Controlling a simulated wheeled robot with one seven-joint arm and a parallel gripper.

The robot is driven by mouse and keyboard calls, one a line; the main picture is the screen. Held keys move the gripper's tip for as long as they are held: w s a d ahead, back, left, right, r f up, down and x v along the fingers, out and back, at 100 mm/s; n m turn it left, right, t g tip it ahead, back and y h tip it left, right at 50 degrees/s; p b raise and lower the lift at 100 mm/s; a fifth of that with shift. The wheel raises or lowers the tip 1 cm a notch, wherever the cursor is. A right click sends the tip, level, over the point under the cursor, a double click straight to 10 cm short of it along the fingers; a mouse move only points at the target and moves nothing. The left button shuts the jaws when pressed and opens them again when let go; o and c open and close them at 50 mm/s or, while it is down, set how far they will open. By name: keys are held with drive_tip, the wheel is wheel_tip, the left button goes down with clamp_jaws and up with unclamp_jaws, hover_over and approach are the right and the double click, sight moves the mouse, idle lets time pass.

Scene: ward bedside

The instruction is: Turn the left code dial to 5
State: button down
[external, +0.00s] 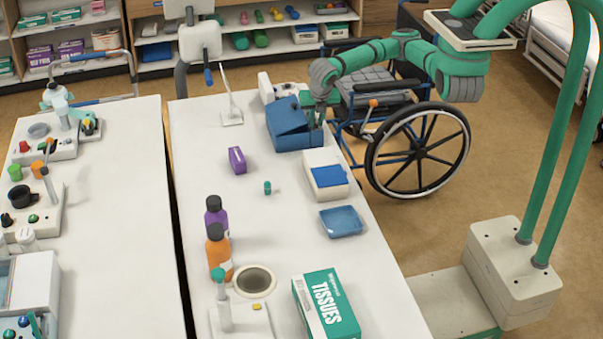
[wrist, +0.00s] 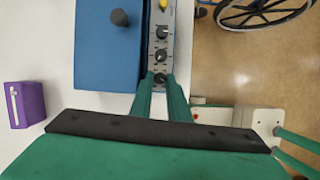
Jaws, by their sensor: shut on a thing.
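A blue lockbox (external: 285,118) stands near the right edge of the long white table, and its blue lid (wrist: 105,50) fills the upper left of the wrist view. A grey panel along its side carries a column of dark dials: an upper dial (wrist: 162,33), a middle dial (wrist: 161,56) and a lowest dial (wrist: 160,77). My gripper (wrist: 160,84) is shut on the lowest dial, with one green finger on each side. In the external view my gripper (external: 319,118) is at the box's right side and the dials are hidden. The dial's number is too small to read.
A yellow knob (wrist: 163,4) sits at the panel's far end. A purple box (external: 237,160), a white box with a blue top (external: 316,185) and a blue tray (external: 341,232) stand on the table. A wheelchair (external: 418,150) stands just right of the table.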

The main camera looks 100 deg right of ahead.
drive_tip(key=shift+a+f, duration=0.1)
drive_tip(key=shift+f, duration=0.05)
drive_tip(key=c, duration=2)
unclamp_jaws()
drive_tip(key=v, duration=1.1)
